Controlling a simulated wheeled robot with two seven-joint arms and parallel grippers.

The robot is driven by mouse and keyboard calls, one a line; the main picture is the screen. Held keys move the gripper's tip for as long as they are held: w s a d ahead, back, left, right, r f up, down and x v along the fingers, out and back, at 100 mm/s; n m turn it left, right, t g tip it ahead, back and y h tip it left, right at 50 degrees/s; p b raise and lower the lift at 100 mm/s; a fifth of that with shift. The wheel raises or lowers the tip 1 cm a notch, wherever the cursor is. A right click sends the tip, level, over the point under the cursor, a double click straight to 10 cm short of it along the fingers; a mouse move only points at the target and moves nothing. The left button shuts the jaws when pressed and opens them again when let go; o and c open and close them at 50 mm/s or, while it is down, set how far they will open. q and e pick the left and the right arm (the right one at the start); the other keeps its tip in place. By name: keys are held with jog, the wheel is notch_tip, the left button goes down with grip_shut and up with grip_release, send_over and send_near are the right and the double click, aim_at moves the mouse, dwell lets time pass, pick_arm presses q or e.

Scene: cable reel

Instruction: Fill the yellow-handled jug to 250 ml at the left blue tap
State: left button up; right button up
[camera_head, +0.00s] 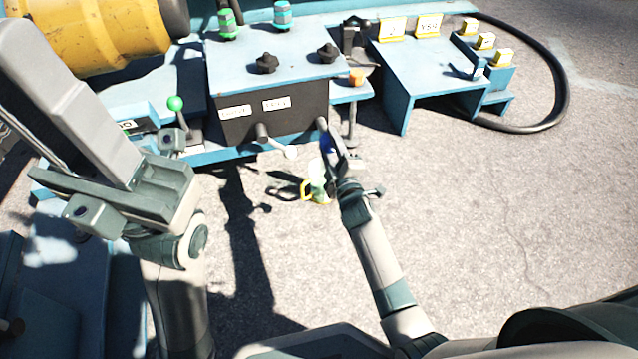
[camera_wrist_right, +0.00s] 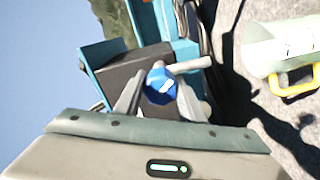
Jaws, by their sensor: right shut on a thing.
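My right gripper (camera_head: 330,148) is shut on a blue knob with a white mark, at the right end of the dark box front. In the right wrist view the blue knob (camera_wrist_right: 161,86) sits between the two fingers, beside a pale spout (camera_wrist_right: 190,65). The clear jug with the yellow handle (camera_head: 318,188) is just below my right gripper in the head view. The jug also shows at the right of the right wrist view (camera_wrist_right: 275,47). I cannot tell its water level or what it rests on. My left arm shows at the left; its fingertips are not clear.
The dark box (camera_head: 270,110) carries two white labels, and another spout (camera_head: 276,145) sticks out left of my right gripper. A blue bench (camera_head: 410,60) stands to the right, with a black hose (camera_head: 562,90) curving around it. The ground at right is clear.

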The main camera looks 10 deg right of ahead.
jog(key=n, duration=0.3)
jog(key=shift+a+f+n, duration=0.1)
jog(key=shift+n, duration=0.3)
jog(key=m+p, duration=0.1)
jog(key=m, duration=0.3)
jog(key=shift+s+p, duration=0.1)
jog(key=shift+p, duration=0.3)
jog(key=m+p, duration=0.1)
jog(key=m, duration=0.3)
jog(key=shift+p, duration=0.35)
jog(key=m+p, duration=0.1)
jog(key=m, duration=0.2)
jog(key=o, duration=2.2)
jog(key=shift+c, duration=0.2)
jog(key=shift+s, duration=0.1)
